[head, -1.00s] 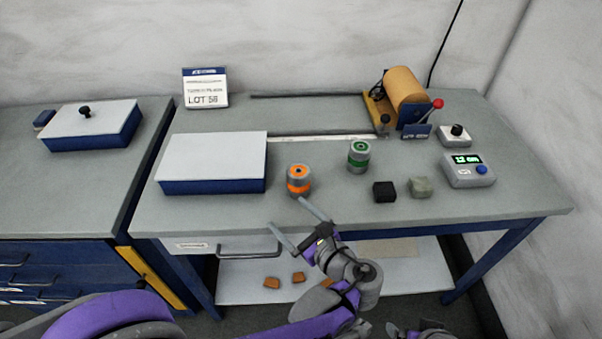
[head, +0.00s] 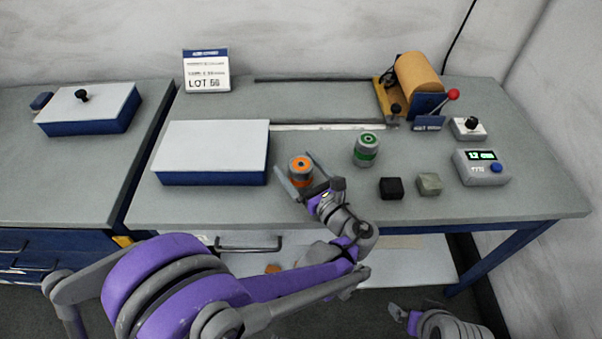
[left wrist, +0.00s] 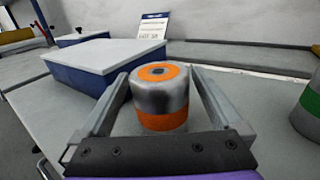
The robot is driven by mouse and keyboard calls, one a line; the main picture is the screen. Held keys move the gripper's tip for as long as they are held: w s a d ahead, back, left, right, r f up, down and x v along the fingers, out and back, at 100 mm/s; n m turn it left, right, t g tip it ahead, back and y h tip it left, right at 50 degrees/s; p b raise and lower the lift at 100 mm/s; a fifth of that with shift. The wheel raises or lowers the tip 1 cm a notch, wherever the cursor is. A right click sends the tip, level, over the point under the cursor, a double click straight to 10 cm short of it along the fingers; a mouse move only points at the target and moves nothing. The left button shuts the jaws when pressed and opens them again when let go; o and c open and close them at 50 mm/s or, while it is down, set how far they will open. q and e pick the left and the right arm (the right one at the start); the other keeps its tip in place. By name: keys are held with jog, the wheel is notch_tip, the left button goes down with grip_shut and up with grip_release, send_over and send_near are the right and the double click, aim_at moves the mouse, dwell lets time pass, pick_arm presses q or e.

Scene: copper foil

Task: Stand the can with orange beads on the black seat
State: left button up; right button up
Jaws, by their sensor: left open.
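The can with orange beads (head: 300,165), a grey cylinder with orange bands and an orange-ringed top, stands upright on the bench. It also shows in the left wrist view (left wrist: 161,92). My left gripper (head: 301,174) is open, with one finger on each side of this can; I cannot tell whether either finger touches it. A small black block (head: 391,188), the only thing I see that could be the black seat, lies on the bench to the right, with nothing on it. My right gripper (head: 398,312) is low at the bottom edge, and its jaws are unclear.
A can with green bands (head: 366,150) stands right of the orange one. A grey block (head: 429,184) sits beside the black block. A white-topped blue box (head: 212,150) is left. A meter (head: 481,167) and a roll stand (head: 415,88) are at the right.

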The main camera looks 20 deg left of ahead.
pick_arm(q)
jog(key=shift+x, duration=0.95)
jog(key=shift+c, duration=0.3)
jog(key=c, duration=1.5)
